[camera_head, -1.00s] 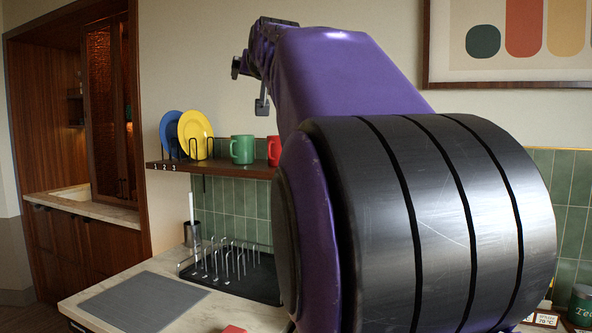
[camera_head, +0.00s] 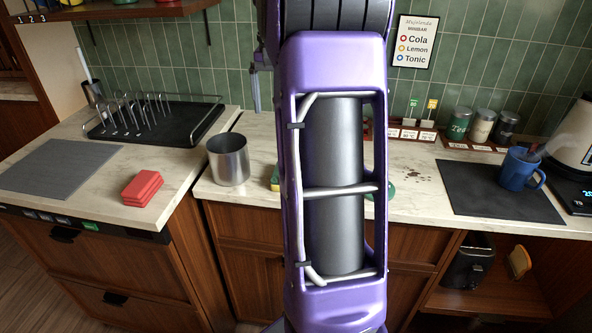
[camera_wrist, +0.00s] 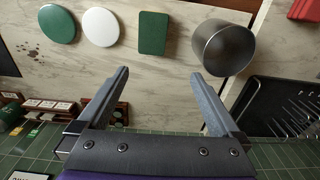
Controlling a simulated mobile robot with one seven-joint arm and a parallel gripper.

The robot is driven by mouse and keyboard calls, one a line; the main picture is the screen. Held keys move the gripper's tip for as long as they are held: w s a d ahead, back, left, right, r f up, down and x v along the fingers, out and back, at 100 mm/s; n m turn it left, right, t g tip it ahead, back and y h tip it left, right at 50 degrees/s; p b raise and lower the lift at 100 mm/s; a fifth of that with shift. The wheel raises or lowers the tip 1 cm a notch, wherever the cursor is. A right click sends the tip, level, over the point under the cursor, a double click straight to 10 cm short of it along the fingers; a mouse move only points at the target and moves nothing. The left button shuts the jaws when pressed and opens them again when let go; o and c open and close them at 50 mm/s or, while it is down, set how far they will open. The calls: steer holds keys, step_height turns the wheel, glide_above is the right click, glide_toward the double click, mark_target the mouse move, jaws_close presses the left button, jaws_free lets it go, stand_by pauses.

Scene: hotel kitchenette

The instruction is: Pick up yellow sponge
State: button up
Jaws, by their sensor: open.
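A block with a green top and a thin yellow edge (camera_wrist: 153,33), which looks like the yellow sponge, lies flat on the counter in the wrist view. In the head view only a small yellow and green part of it (camera_head: 275,178) shows left of my arm, which hides the rest. My gripper (camera_wrist: 160,76) is open and empty in the wrist view, its fingers spread apart. The block appears beyond the fingertips, roughly in line with the gap between them, and apart from them. In the head view my arm hides most of the gripper.
A metal cup (camera_wrist: 224,47) stands close beside the block. White (camera_wrist: 100,27) and green (camera_wrist: 58,23) discs lie on its other side. A red stack (camera_head: 142,188) and a black dish rack (camera_head: 155,122) are at left. A blue mug (camera_head: 520,169) stands on a dark mat at right.

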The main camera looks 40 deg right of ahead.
steer(key=f, duration=0.4)
steer(key=s+f+b, duration=0.1)
steer(key=f, duration=0.3)
steer(key=f+b, duration=0.1)
steer(key=f, duration=0.4)
steer(key=shift+s+d+f, duration=0.1)
steer(key=shift+s+d, duration=0.1)
steer(key=shift+s, duration=0.05)
steer(key=f, duration=0.1)
steer(key=f+b, duration=0.1)
steer(key=f, duration=0.3)
steer(key=shift+s+b, duration=0.25)
steer(key=shift+b, duration=0.05)
